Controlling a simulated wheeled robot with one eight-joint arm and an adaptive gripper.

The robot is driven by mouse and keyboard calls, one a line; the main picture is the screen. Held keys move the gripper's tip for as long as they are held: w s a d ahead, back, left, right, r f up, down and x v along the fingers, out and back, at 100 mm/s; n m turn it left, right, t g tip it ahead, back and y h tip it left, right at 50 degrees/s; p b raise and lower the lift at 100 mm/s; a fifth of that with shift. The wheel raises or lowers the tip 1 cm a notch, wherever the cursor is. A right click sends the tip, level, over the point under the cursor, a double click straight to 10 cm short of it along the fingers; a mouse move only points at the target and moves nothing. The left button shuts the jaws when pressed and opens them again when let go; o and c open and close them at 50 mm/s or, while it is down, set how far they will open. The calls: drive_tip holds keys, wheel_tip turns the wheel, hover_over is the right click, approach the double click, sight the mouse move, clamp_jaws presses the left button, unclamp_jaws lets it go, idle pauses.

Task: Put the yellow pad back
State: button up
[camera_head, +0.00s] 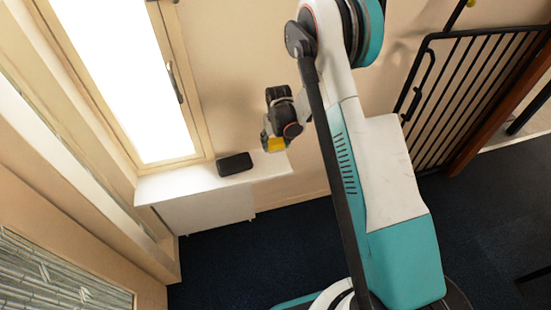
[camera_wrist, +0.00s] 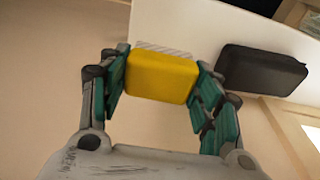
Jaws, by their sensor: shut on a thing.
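The yellow pad (camera_wrist: 161,77) is a small block between the two fingers of my gripper (camera_wrist: 160,88) in the wrist view. The fingers touch its left and right sides. In the head view the yellow pad (camera_head: 276,145) shows at the end of my gripper (camera_head: 270,136), by the right end of a white sill. A grey striped patch (camera_wrist: 165,48) shows just beyond the pad's far edge in the wrist view. I cannot tell whether the pad touches the sill.
The white sill (camera_head: 190,184) runs under a bright window (camera_head: 125,70). A black case (camera_head: 235,164) lies on it, left of my gripper; it also shows in the wrist view (camera_wrist: 262,70). A black barred gate (camera_head: 470,90) stands at the right. Dark floor (camera_head: 250,255) lies below the sill.

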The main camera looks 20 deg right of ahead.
wheel_tip(320, 180, down, 8)
drive_tip(key=shift+r+b, duration=0.1)
drive_tip(key=shift+b, duration=1.15)
drive_tip(key=shift+c, duration=0.4)
drive_tip(key=o, duration=1)
drive_tip(key=shift+r, duration=0.1)
